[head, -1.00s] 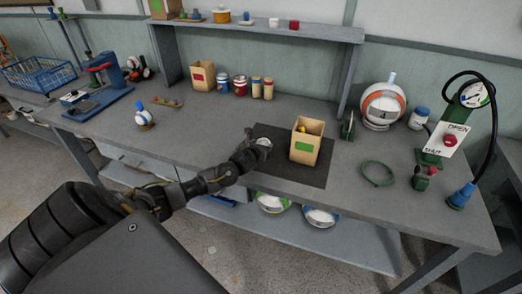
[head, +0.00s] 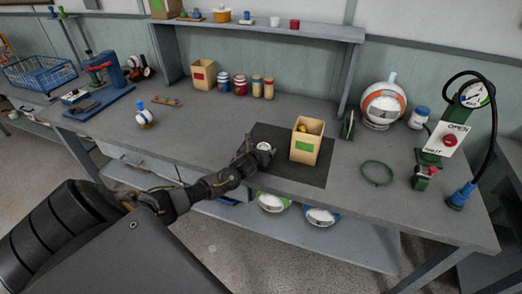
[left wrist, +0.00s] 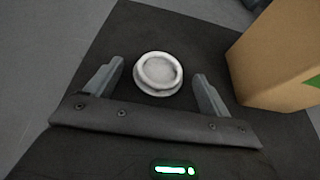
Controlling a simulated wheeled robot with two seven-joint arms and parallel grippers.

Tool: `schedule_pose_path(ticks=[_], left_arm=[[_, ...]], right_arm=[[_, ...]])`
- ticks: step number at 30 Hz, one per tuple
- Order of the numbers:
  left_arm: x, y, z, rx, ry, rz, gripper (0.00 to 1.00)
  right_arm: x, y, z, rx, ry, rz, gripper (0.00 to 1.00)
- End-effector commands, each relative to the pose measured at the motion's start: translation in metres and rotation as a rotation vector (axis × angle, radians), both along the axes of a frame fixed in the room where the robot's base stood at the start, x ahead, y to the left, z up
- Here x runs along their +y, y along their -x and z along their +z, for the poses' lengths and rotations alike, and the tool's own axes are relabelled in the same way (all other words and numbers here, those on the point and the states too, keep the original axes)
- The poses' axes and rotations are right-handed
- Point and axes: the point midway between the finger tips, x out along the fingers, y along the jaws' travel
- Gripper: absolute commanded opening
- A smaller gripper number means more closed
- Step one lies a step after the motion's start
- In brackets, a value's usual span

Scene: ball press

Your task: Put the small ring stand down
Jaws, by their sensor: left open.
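The small ring stand (left wrist: 158,74) is a white, round, ring-topped piece standing on the dark mat (left wrist: 125,32). In the head view the stand (head: 264,146) is at the left part of the mat (head: 308,177), just beyond my left gripper (head: 249,150). In the left wrist view my left gripper (left wrist: 157,82) is open, one finger on each side of the stand, with gaps between the fingers and the stand. My right gripper is not in view.
A cardboard box with a green label (head: 306,142) stands on the mat, right of the stand. A green ring (head: 377,173) lies farther right. A white-and-orange ball (head: 383,105) and a gauge pump (head: 450,140) stand at the right.

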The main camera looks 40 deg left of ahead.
Motion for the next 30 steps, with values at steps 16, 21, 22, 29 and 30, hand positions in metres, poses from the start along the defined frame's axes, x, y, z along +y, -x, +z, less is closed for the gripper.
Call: schedule_pose_path(ticks=[16,21,22,29,30], left_arm=[[-0.024,0.068,0.031,0.0,-0.001,-0.004,0.81],[-0.032,0.091,0.041,0.0,0.0,-0.003,0.81],[-0.033,0.094,0.043,0.0,0.0,-0.002,0.81],[-0.036,0.105,0.049,0.0,0.0,0.0,0.81],[-0.036,0.105,0.049,0.0,0.001,0.0,0.81]], right_arm=[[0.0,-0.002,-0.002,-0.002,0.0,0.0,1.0],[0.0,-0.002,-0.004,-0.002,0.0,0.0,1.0],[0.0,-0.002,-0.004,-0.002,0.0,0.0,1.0],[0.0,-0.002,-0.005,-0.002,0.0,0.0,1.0],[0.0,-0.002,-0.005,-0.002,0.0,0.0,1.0]])
